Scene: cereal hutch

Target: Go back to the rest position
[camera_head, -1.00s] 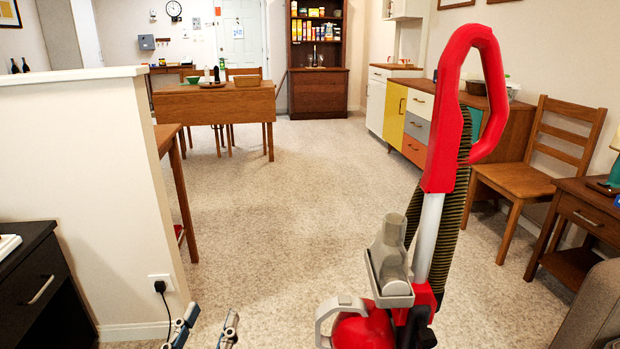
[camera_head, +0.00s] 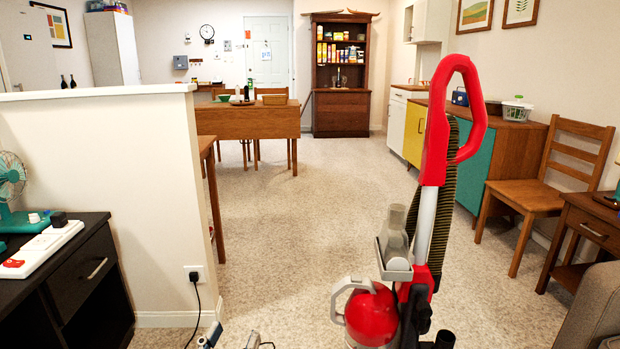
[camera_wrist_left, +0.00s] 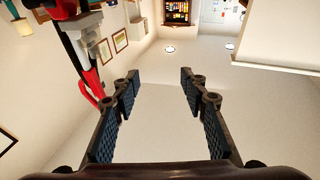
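My left gripper (camera_head: 231,340) shows only as two fingertips at the bottom edge of the head view, with a gap between them. In the left wrist view the same gripper (camera_wrist_left: 158,82) has its two padded fingers spread, with nothing between them. The right gripper is not in view.
A red upright vacuum cleaner (camera_head: 372,315) stands close in front, right of the left gripper. A half-height wall (camera_head: 100,170) and a black cabinet (camera_head: 75,285) are at the left. A chair (camera_head: 540,195) stands at the right. Open floor (camera_head: 320,195) leads to the table (camera_head: 250,122) and hutch (camera_head: 340,110).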

